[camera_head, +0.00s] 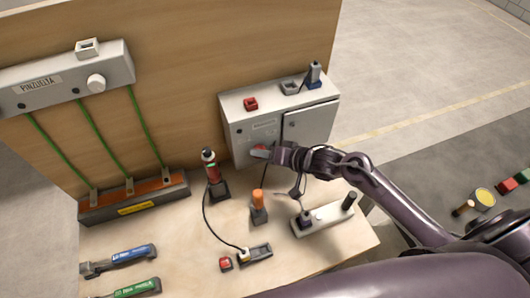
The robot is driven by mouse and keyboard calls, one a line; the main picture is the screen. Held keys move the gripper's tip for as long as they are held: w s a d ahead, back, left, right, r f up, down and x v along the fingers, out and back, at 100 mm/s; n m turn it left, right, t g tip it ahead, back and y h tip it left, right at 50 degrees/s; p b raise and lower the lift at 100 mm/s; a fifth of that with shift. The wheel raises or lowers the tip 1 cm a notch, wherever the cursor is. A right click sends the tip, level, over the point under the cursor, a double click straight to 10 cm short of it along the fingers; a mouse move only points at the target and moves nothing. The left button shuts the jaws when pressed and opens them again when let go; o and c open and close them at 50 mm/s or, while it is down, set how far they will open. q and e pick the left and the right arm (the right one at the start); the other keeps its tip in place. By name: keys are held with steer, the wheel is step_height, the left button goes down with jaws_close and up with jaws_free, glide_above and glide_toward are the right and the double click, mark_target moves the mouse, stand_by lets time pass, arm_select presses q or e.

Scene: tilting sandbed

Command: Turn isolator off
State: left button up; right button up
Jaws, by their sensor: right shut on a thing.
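A light grey cabinet (236,112) stands against the wooden back panel, towards the middle of the bench. A small red isolator handle (260,152) shows low on its front, on the left half. My right gripper (272,155) comes in from the right and is shut on the isolator handle. The gripper hides part of the handle, so its exact angle is hard to tell. My left gripper is not in view.
A grey box labelled PINZUELTA (60,82) with green cables hangs at left. A red-and-black torch-like tool (212,172), an orange-handled item (258,200) and a pale plate with dark posts (325,217) stand near the arm. Green and blue tools (118,257) lie front left.

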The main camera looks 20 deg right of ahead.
stand_by(0.4)
steer(key=o, duration=1)
steer(key=shift+d, duration=0.1)
steer(key=b+v, duration=0.2)
steer(key=v, duration=0.5)
steer(key=shift+s+d+r, duration=0.15)
steer(key=shift+s+r, duration=0.05)
steer(key=shift+s, duration=0.05)
